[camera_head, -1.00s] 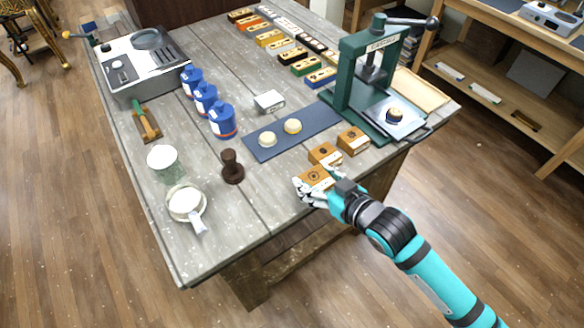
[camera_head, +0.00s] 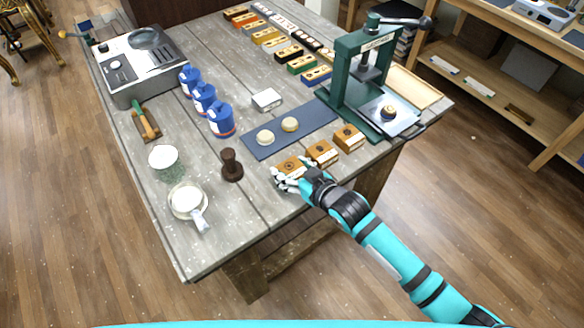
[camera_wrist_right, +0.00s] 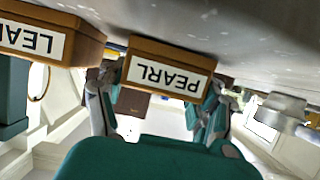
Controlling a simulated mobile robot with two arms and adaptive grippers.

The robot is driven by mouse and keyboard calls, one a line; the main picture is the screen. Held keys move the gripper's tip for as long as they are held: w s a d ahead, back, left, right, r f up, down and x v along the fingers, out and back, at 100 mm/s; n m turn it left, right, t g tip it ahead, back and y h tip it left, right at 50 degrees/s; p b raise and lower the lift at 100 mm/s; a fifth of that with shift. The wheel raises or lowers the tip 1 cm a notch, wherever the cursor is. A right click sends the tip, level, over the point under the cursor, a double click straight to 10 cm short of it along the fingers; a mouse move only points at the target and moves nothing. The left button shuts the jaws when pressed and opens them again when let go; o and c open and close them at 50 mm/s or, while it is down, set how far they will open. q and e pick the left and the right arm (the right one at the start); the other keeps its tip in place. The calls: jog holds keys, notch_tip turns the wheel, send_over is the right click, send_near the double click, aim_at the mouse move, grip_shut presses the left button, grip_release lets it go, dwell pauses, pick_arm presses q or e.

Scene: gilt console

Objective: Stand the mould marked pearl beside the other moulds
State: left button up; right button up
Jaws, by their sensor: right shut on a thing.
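The mould marked pearl (camera_wrist_right: 168,73) is a wooden block with a white label, which appears upside down in the right wrist view. My right gripper (camera_wrist_right: 160,100) is shut on it, one finger on each side. In the head view the pearl mould (camera_head: 290,167) is at the table's front edge, left of two similar moulds, the middle one (camera_head: 322,153) and the right one (camera_head: 348,137). A small gap shows between it and the middle one. Whether its base touches the table is unclear. A neighbouring mould with a partly cut-off label (camera_wrist_right: 45,38) shows at the wrist view's left. My left gripper is out of view.
A blue mat (camera_head: 265,151) with two pale round pieces lies behind the moulds. A green press (camera_head: 352,80) stands at the right. A dark brown stamp (camera_head: 231,166) stands to the left. Bare table (camera_head: 255,200) lies between stamp and front edge.

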jog(key=shift+f, duration=0.2)
jog(key=o, duration=1.3)
jog(key=shift+c, duration=0.2)
jog(key=shift+r, duration=0.15)
jog(key=shift+r, duration=0.1)
jog(key=b+v, duration=0.1)
jog(key=v, duration=1.1)
jog(key=shift+b, duration=0.35)
jog(key=shift+d, duration=0.1)
